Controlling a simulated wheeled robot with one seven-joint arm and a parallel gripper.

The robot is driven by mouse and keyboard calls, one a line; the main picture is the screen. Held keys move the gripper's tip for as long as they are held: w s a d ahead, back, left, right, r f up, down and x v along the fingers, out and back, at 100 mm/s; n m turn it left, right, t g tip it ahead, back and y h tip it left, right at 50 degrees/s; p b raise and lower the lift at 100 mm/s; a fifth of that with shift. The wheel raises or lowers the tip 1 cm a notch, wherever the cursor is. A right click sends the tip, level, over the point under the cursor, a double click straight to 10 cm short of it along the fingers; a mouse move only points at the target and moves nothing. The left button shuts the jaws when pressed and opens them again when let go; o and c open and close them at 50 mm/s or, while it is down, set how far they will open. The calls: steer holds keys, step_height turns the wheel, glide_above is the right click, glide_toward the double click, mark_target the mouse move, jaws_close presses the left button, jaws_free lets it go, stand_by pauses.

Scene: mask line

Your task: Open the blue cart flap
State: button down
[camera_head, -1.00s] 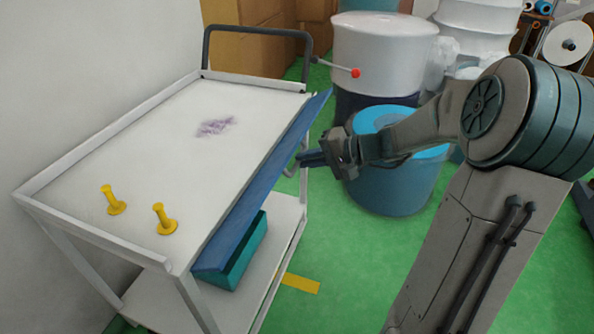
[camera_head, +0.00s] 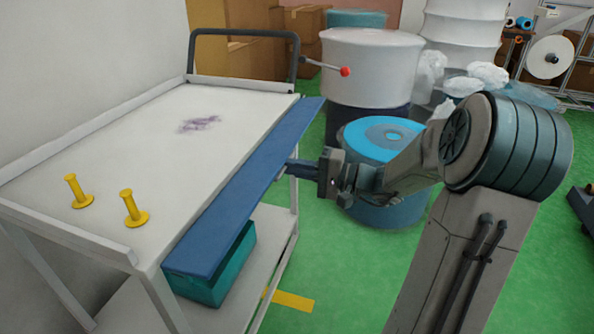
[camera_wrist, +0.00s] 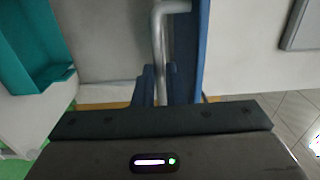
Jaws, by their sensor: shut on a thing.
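The blue flap (camera_head: 240,190) runs along the right side of the white cart (camera_head: 110,133) and slants outward, its outer edge away from the cart side. My gripper (camera_head: 292,170) is at the flap's outer side, toward its far end. In the wrist view my gripper's blue fingers (camera_wrist: 156,85) are shut on a grey metal handle (camera_wrist: 159,40), beside the blue flap (camera_wrist: 203,50). In the head view the flap and fingers hide the handle.
Two yellow pegs (camera_head: 133,209) stand on the cart top. A teal bin (camera_head: 235,268) sits on the lower shelf beneath the flap. A blue drum (camera_head: 385,205) and a white barrel (camera_head: 370,70) stand behind my arm.

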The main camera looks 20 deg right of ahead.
stand_by(0.3)
steer(key=c, duration=1.5)
jaws_free()
steer(key=shift+a, duration=0.1)
steer(key=p+v, duration=0.3)
steer(key=v, duration=1)
steer(key=shift+s+d, duration=0.25)
steer(key=shift+d, duration=0.1)
